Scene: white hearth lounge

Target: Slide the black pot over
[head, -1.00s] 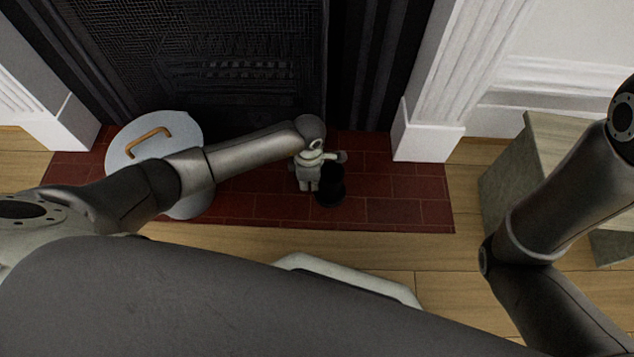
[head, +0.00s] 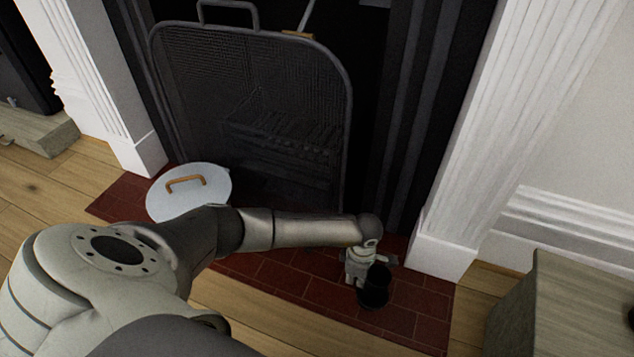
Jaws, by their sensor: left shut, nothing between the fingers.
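The black pot (head: 376,289) is a small dark upright cylinder on the red brick hearth (head: 280,272), towards its right end. My left arm reaches in from the left across the hearth. My left gripper (head: 356,276) points down just left of the pot, at its side and not around it. It is shut with nothing in it. Fingers and pot overlap in this view, so I cannot tell whether they touch. My right gripper is out of view.
A large pale round container with a wooden-handled lid (head: 188,190) stands left on the hearth. A black mesh fire screen (head: 250,110) is behind. A white pillar (head: 445,250) rises just right of the pot. A grey wooden block (head: 560,310) stands at lower right.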

